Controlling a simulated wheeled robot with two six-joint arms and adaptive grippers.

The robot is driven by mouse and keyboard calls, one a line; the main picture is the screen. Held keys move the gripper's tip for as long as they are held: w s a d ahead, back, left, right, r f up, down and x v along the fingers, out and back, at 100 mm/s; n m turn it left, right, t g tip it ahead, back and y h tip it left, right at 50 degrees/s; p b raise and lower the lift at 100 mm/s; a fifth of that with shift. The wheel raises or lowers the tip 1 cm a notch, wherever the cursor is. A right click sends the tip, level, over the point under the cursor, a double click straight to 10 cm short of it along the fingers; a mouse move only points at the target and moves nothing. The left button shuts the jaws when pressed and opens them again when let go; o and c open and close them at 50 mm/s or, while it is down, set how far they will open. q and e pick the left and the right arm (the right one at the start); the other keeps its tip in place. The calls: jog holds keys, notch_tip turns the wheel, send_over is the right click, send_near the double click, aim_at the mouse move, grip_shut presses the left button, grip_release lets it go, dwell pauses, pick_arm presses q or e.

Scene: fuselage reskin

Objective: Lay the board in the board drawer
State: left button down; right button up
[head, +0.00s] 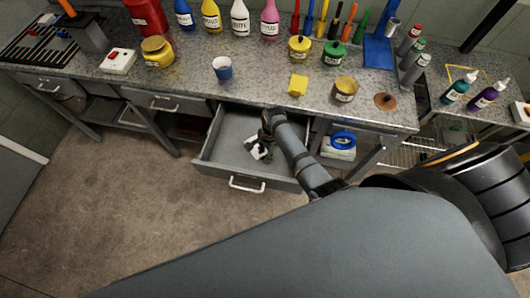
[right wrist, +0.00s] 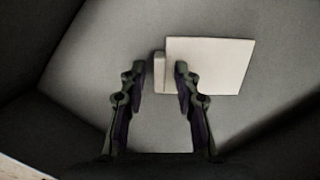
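The board drawer (head: 222,163) is pulled out under the bench, grey and open at the top. My right gripper (head: 258,151) reaches down into it. The white board (head: 266,154) is partly hidden by the gripper in the head view. In the right wrist view the board (right wrist: 222,66) appears as a pale flat plate over the grey drawer floor, with a small raised block at its left edge. The fingers of my right gripper (right wrist: 160,76) stand apart either side of that block, with gaps showing. Contact with the floor is hard to judge. My left gripper is out of view.
The drawer walls stand close around my right gripper. A blue tape roll (head: 343,140) sits on a shelf right of the drawer. The floor in front is clear.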

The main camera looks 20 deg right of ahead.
jog(key=shift+r, duration=0.15)
jog(key=shift+r, duration=0.35)
notch_tip(320, 180, up, 11)
jog(key=d, duration=0.1)
jog(key=shift+w+d+r, duration=0.15)
jog(key=shift+d+r, duration=0.05)
jog(key=shift+d, duration=0.2)
